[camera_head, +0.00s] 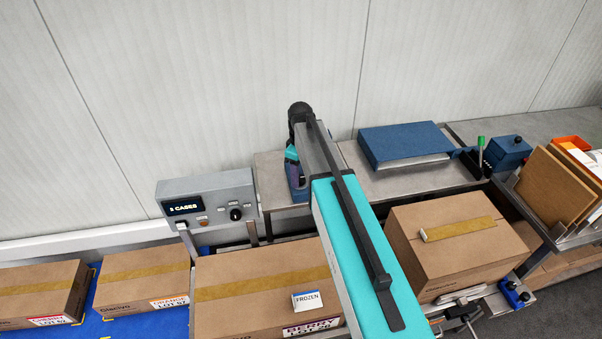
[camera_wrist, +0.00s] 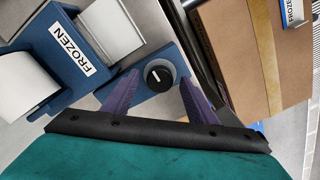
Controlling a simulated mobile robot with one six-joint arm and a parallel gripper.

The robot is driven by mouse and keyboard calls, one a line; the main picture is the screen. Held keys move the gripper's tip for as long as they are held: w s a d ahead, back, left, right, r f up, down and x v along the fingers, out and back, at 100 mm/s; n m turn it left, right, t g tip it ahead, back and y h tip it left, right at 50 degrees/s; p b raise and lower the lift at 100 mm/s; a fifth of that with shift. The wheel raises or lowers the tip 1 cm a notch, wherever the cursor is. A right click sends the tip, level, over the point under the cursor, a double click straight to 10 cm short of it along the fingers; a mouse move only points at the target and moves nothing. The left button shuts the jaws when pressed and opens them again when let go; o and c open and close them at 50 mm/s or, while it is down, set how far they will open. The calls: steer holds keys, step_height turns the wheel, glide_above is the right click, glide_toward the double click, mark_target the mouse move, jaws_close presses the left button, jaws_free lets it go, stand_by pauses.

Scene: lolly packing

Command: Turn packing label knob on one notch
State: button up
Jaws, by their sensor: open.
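The packing label knob (camera_wrist: 159,76) is black and round with a white pointer mark, set on a blue label machine (camera_wrist: 72,52) that reads FROZEN. My gripper (camera_wrist: 159,79) is open, with one purple finger on either side of the knob. I cannot tell whether the fingers touch it. In the head view my arm hides the knob, and only part of the blue machine (camera_head: 298,192) shows behind it.
A grey control box (camera_head: 207,198) with a lit case display and its own black knob stands to the left. A cardboard box (camera_head: 265,265) with a FROZEN label lies in front, another (camera_head: 450,245) to the right. A blue flat box (camera_head: 403,145) rests on the back table.

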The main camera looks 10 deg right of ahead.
steer(key=shift+f, duration=0.25)
steer(key=shift+c, duration=0.2)
steer(key=c, duration=1)
